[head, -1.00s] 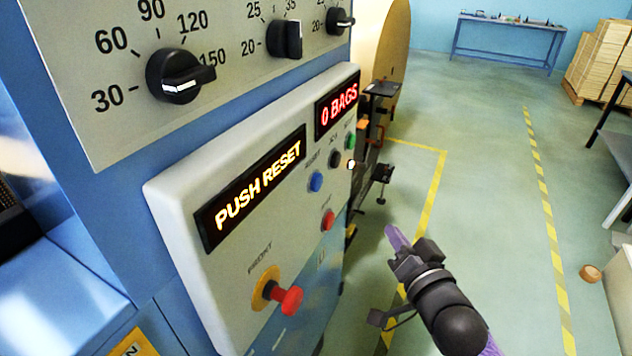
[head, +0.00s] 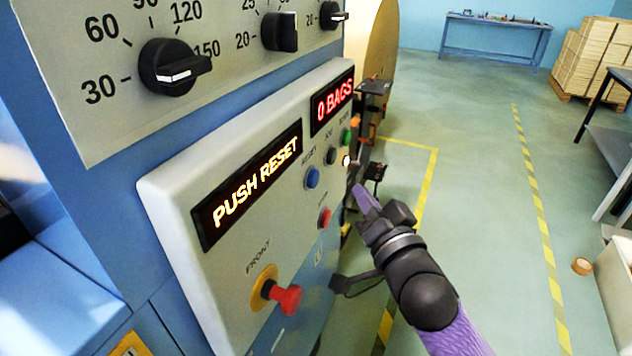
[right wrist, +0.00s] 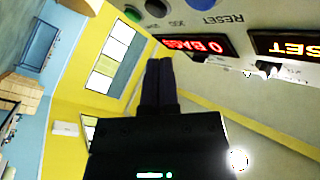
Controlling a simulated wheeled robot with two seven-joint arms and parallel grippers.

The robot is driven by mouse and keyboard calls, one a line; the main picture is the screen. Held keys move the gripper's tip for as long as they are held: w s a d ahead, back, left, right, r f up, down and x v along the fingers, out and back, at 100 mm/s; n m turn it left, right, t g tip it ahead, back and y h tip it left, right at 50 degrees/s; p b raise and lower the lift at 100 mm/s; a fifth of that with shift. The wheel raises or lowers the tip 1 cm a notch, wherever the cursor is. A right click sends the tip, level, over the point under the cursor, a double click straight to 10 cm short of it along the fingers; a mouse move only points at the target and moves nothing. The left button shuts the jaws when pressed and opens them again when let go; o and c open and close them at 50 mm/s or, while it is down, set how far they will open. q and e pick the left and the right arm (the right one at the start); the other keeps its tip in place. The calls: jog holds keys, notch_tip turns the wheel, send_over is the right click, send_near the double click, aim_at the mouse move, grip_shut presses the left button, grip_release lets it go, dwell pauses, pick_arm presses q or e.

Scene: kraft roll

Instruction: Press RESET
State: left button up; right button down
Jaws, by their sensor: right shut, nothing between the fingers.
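The blue RESET button (head: 312,178) is on the sloped grey control panel (head: 165,195), under a small RESET label, in the head view. My right gripper (head: 361,194) is shut and empty. It is in front of the panel's right edge, to the right of the RESET button and apart from it. In the right wrist view the shut fingers (right wrist: 160,70) point toward the panel's lower side, and the RESET label (right wrist: 222,18) appears upside down at the top. My left gripper is not in view.
The display (head: 250,185) reads PUSH RESET and the counter (head: 332,102) reads 0 BAGS. A red button (head: 324,217), a red emergency knob (head: 285,297), a black button (head: 331,155) and a green button (head: 346,136) are near.

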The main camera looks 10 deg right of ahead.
aim_at(319, 175)
jog(key=shift+w+a, duration=0.65)
jog(key=shift+a, duration=0.3)
jog(key=shift+w+a, duration=0.6)
jog(key=shift+a, duration=0.35)
jog(key=shift+w+a, duration=0.1)
dwell(0.5)
jog(key=shift+w+a, duration=0.15)
jog(key=shift+a, duration=0.1)
jog(key=shift+w+a, duration=0.2)
jog(key=shift+a, duration=0.15)
dwell(0.7)
jog(key=shift+d, duration=0.15)
jog(key=shift+s+d+p, duration=0.3)
jog(key=shift+s+d, duration=0.15)
jog(key=shift+d, duration=0.1)
